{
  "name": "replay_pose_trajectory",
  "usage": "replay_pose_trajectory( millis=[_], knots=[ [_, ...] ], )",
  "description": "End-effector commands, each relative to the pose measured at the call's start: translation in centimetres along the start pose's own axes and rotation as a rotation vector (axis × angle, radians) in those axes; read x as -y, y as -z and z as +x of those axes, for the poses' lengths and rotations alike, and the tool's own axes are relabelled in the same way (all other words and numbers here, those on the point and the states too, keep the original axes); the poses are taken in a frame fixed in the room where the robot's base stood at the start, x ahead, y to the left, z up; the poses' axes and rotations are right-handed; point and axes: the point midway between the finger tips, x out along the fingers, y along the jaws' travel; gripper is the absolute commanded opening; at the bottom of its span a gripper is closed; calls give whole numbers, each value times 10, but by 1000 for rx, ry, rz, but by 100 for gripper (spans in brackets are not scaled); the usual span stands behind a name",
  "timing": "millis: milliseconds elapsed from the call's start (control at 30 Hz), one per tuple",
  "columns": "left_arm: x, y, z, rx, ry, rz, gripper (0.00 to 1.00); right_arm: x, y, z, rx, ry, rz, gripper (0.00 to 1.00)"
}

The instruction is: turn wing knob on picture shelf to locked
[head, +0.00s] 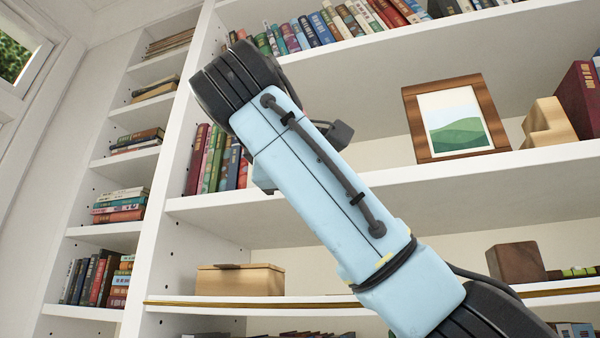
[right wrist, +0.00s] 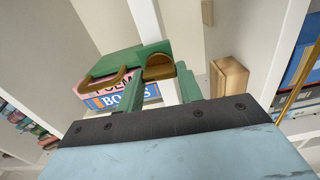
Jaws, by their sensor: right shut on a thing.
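In the right wrist view, my right gripper (right wrist: 160,78) has green fingers closed around a rounded brass piece, the wing knob (right wrist: 158,72). A brass loop (right wrist: 106,84) shows just left of the fingers; I cannot tell if it belongs to the knob. The knob's angle is hard to judge, as the fingers cover much of it. In the head view, my right arm reaches up from the lower right across the picture shelf (head: 375,183), and its gripper and the knob are hidden there. The shelf carries a framed landscape picture (head: 458,122). My left gripper is not in view.
Books (head: 215,160) stand on the picture shelf left of my arm. A wooden ornament (head: 548,122) and a red book (head: 580,100) are at its right. A tan box (head: 240,280) sits on the shelf below.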

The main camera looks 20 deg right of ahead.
Motion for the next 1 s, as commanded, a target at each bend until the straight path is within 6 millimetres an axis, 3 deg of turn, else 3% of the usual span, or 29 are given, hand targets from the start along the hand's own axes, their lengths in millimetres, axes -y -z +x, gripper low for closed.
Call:
replay_pose_trajectory(
  millis=[667, 700, 867, 1000],
  knots=[
    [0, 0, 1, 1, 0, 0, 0, 0, 0, 0, -1, 0, -65, 13],
    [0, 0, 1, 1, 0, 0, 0, 0, 0, 0, -1, 0, -64, 38],
    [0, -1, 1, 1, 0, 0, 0, 0, 0, 0, 0, 0, -64, 58],
    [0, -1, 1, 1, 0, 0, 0, 0, 0, 0, 0, 0, -63, 58]
  ],
)
